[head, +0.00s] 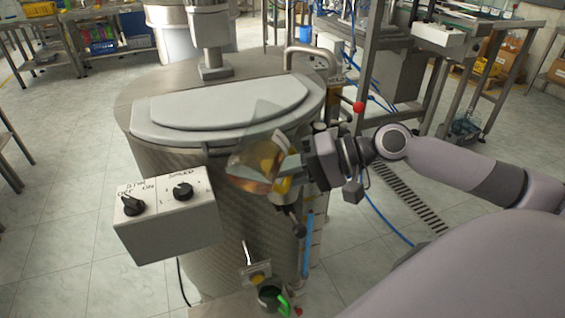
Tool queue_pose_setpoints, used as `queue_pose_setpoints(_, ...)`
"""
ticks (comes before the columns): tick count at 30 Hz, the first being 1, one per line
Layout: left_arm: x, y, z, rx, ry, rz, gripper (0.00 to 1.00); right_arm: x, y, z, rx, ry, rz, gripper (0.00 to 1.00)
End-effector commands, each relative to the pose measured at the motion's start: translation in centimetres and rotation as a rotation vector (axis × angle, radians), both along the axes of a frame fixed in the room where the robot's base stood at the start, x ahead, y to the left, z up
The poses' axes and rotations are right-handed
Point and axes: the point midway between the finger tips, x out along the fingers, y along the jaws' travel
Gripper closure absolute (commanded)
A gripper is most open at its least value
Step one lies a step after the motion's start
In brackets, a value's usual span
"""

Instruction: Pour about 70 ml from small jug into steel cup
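A see-through small jug (256,162) with amber liquid in it is held up in front of the steel vessel. No stream of liquid can be made out. A small round container (269,297) with a dark inside stands low at the bottom edge, beside a bright green piece; I cannot tell whether it is the steel cup. My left gripper is not in view.
A large steel vessel (262,235) with a grey lid (230,103) fills the middle. A white control box (165,215) with two black knobs juts out at its left front. A red-knobbed lever (358,107) is close behind my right gripper. Open tiled floor lies left.

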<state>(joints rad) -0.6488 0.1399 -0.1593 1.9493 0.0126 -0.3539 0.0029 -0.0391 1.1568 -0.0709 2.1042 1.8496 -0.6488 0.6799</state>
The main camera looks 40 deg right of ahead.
Motion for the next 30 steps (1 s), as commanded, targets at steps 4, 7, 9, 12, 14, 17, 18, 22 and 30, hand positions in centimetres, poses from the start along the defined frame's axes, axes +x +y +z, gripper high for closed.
queue_pose_setpoints(4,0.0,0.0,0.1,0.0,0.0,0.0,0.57,0.0,0.1,0.1,0.008,0.003,0.0,1.0)
queue_pose_setpoints(7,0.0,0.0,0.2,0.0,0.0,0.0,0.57,0.0,0.1,0.1,0.012,0.005,0.0,1.0)
queue_pose_setpoints(9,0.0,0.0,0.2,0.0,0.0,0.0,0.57,0.0,0.1,0.2,0.015,0.006,0.0,1.0)
queue_pose_setpoints(12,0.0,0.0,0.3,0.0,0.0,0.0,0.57,0.0,0.1,0.2,0.018,0.008,0.001,1.0)
queue_pose_setpoints(14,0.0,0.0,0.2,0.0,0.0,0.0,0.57,0.0,0.1,0.1,0.018,0.008,0.001,1.0)
queue_pose_setpoints(17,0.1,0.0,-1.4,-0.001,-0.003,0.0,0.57,-0.3,0.3,-1.0,-0.046,-0.034,0.006,1.0)
queue_pose_setpoints(18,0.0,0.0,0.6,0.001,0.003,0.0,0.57,-0.1,0.1,0.8,-0.081,-0.061,0.003,1.0)
queue_pose_setpoints(22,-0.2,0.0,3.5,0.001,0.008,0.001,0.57,0.4,-0.4,2.1,-0.196,-0.147,0.002,1.0)
queue_pose_setpoints(30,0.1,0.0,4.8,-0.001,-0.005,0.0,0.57,0.7,-0.9,1.8,-0.271,-0.203,0.001,1.0)
